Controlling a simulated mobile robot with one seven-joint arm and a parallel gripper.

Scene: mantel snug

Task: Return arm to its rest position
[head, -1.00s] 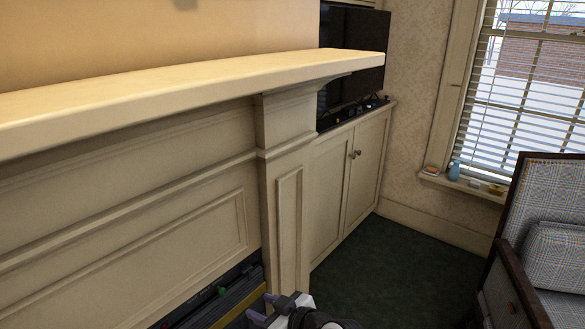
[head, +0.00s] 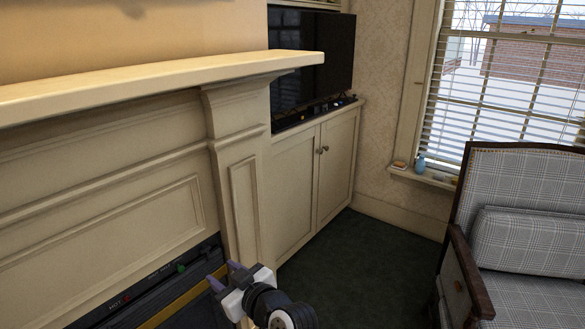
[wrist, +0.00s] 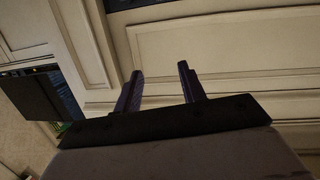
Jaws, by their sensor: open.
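My gripper (head: 226,277) shows at the bottom of the head view, in front of the lower right part of the mantel surround. Its two purple fingers are apart with nothing between them. In the wrist view my gripper (wrist: 160,88) is also open and empty, with the cream panelling beyond its fingertips. My arm is folded low, and most of it is below the frame.
The cream mantel shelf (head: 150,85) juts out above. A dark heater (head: 150,290) sits in the fireplace opening beside my gripper. A cabinet (head: 315,180) carries a television (head: 325,50). A plaid armchair (head: 520,240) stands at right. Dark green carpet (head: 345,260) between is clear.

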